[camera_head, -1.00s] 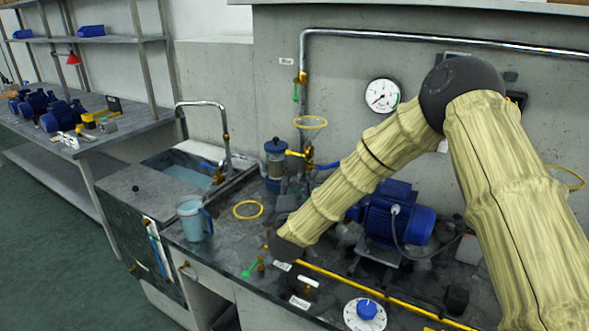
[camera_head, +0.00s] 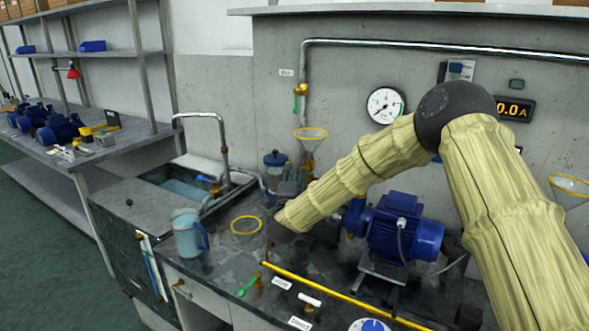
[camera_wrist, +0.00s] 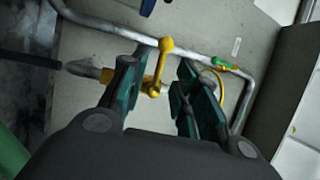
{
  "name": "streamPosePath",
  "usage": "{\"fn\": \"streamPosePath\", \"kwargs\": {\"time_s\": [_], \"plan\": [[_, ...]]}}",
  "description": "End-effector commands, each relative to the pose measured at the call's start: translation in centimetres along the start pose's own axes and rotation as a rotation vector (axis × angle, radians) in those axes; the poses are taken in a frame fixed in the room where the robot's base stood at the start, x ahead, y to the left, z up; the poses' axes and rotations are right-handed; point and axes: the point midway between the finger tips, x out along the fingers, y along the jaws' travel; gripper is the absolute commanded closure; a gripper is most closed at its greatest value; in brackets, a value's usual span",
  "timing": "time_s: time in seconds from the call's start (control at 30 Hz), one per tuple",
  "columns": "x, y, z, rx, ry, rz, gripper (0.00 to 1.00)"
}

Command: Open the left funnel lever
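The left funnel (camera_head: 310,134), with a yellow rim, stands against the wall behind my gripper in the head view. In the wrist view a yellow lever (camera_wrist: 158,67) with a rounded knob at each end sits between my fingertips, by a brass-coloured fitting. I see no clear contact with the lever.
A grey pipe (camera_head: 430,44) runs along the wall, with a green-handled valve (camera_head: 297,102). A blue pump (camera_head: 400,230) stands right of my forearm. A pitcher (camera_head: 187,235) and a yellow ring (camera_head: 246,225) are on the bench. The sink (camera_head: 185,188) is left.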

Motion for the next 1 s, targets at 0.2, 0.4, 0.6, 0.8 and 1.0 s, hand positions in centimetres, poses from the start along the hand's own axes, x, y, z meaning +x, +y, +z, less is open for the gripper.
{"fn": "streamPosePath", "kwargs": {"time_s": [0.2,0.4,0.6,0.8,1.0], "plan": [[2.6,0.0,0.0,-0.001,0.001,-0.001,0.69],[3.4,0.0,0.0,-0.001,0.0,0.0,0.69],[3.5,0.0,0.0,-0.001,0.0,0.0,0.69],[3.5,0.0,0.0,-0.001,0.0,0.0,0.95],[3.4,0.0,0.0,-0.001,0.0,0.0,1.0]]}}
